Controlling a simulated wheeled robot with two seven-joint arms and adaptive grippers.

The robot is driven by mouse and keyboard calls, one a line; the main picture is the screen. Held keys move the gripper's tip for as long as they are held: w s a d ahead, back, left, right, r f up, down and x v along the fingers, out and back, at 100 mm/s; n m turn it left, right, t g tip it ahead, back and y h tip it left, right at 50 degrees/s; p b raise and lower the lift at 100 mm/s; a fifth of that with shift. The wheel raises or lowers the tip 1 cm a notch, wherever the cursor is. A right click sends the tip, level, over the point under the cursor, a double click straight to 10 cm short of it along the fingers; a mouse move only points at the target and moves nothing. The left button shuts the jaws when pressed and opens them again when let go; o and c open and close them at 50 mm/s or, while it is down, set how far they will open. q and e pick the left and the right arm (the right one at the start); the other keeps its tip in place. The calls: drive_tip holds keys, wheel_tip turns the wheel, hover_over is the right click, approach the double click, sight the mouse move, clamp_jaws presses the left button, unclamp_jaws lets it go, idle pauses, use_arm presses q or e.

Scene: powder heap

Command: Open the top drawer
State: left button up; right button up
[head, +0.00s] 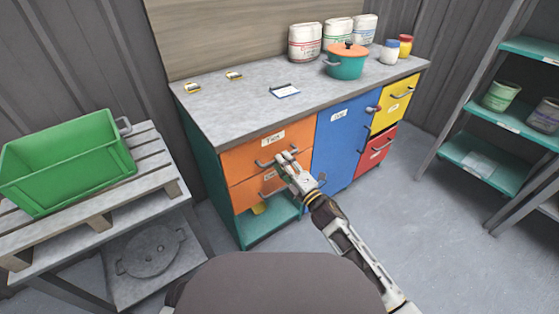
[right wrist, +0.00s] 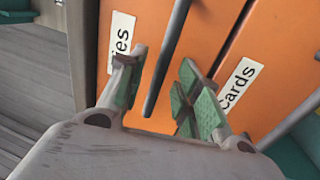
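The top drawer (head: 245,158) is the upper orange front at the left of the workbench cabinet, with a white label and a dark bar handle (head: 265,164). It looks shut, flush with the front. My right gripper (head: 286,158) is at the right part of this handle. In the right wrist view, my right gripper (right wrist: 162,88) is open, with one green-padded finger on each side of the handle bar (right wrist: 167,55). I see a gap between the bar and the fingers. Contact cannot be told. My left gripper is not in view.
A second orange drawer (head: 243,196), labelled "Cards" in the right wrist view, is below. A blue door (head: 340,142) adjoins on the right. A green crate (head: 65,165) stands on a pallet-like table at left. Shelves (head: 490,165) stand at right. The floor in front is clear.

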drive_tip(key=shift+x, duration=1.2)
drive_tip(key=shift+c, duration=0.2)
clamp_jaws()
drive_tip(key=shift+f, duration=0.1)
